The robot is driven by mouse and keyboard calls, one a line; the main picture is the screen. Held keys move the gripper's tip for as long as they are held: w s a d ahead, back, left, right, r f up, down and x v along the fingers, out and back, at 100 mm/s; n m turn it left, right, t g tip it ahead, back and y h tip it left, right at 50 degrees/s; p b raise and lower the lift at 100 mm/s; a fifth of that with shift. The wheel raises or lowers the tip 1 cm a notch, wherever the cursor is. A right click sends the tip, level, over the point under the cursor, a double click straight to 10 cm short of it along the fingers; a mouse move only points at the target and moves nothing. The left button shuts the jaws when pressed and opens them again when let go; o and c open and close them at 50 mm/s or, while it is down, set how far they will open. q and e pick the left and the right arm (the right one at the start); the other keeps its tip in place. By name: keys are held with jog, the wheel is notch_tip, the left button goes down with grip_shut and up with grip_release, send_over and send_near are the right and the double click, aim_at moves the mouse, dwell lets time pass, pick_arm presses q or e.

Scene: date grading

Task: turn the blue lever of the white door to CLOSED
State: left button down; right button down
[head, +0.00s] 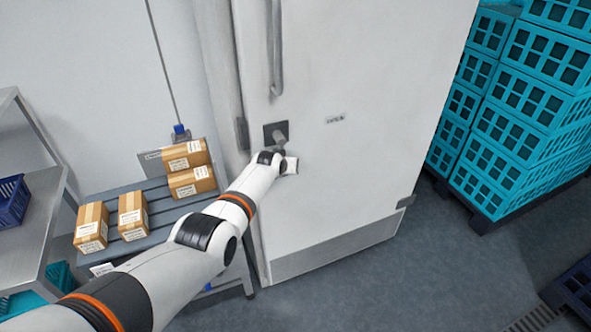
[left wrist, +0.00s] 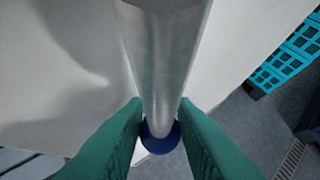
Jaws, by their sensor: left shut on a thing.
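The white door (head: 370,60) stands upright in the middle of the head view. A dark square plate (head: 276,131) is on its left part, with the lever's grey end showing in front of it. In the left wrist view the lever is a grey metal bar (left wrist: 165,50) with a blue round end (left wrist: 160,138). My left gripper (left wrist: 160,108) is shut on this lever, with a green finger on each side of the bar. In the head view my left wrist hides most of the lever. My right gripper is not in view.
A small label (head: 335,118) is on the door right of the plate; its word is too blurred to read surely. A vertical grey handle (head: 275,50) is above. A rack with cartons (head: 133,215) stands left. Turquoise crates (head: 515,105) are stacked right. Floor (head: 440,260) before the door is clear.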

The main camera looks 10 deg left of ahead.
pick_arm(q)
jog(key=shift+s+a+r, duration=0.1)
jog(key=shift+a, duration=0.1)
jog(key=shift+s+a+g+y, duration=0.15)
jog(key=shift+a+g+y, duration=0.05)
jog(key=shift+g+y, duration=0.2)
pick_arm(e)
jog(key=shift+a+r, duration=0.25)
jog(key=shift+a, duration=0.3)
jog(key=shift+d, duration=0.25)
pick_arm(q)
jog(key=c, duration=1.5)
grip_release()
jog(key=shift+f, duration=0.2)
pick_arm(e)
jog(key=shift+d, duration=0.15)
pick_arm(q)
jog(key=shift+s+r+p, duration=0.1)
jog(key=shift+p, duration=0.2)
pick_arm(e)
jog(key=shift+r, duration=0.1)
